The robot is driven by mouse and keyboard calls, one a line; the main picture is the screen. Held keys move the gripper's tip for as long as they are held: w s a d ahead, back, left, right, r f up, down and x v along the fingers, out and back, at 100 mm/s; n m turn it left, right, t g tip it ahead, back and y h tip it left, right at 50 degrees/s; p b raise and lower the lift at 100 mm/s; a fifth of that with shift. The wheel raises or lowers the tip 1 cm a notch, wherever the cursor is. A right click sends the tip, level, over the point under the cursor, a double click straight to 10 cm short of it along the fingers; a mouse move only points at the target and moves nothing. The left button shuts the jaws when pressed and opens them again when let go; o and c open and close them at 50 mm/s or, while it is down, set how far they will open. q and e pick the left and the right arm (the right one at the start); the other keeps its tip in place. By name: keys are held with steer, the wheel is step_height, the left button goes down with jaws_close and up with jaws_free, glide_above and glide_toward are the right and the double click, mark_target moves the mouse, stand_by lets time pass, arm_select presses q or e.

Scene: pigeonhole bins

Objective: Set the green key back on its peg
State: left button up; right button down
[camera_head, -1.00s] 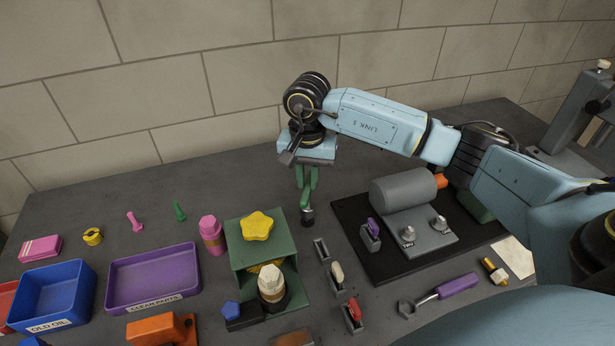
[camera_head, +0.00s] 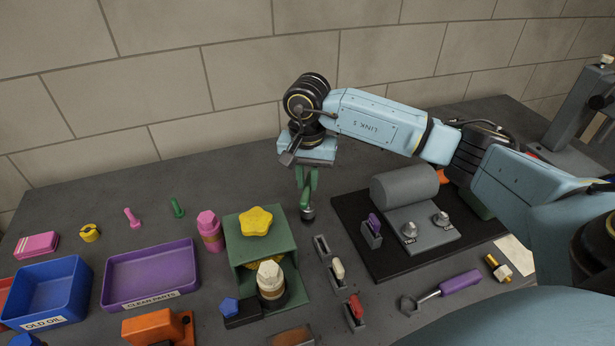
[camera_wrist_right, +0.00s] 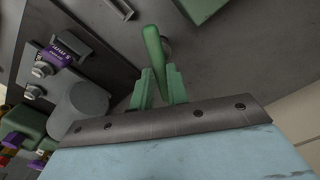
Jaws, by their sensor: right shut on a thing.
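My right gripper (camera_head: 307,185) has green fingers and hangs pointing down over the table, behind the row of small grey holders. It is shut on the green key (camera_wrist_right: 153,45), a green bar between the fingers in the right wrist view (camera_wrist_right: 160,88). A short dark grey round piece (camera_head: 307,214) shows just below the fingers in the head view; I cannot tell whether it is part of the key. Others hold a white key (camera_head: 338,268), a red key (camera_head: 355,306) and a purple key (camera_head: 374,223). My left gripper is out of view.
A green stand (camera_head: 281,243) with a yellow star knob (camera_head: 256,221) is left of the gripper. A grey machine (camera_head: 404,186) on a black mat (camera_head: 386,266) is to the right. A purple-handled wrench (camera_head: 460,284) lies in front. Purple (camera_head: 184,255) and blue (camera_head: 76,273) trays are at left.

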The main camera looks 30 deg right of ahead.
steer(key=shift+f+b, duration=0.65)
steer(key=shift+f, duration=0.15)
steer(key=c, duration=1.3)
jaws_free()
steer(key=shift+r+p, duration=1.45)
steer(key=shift+r, duration=1.1)
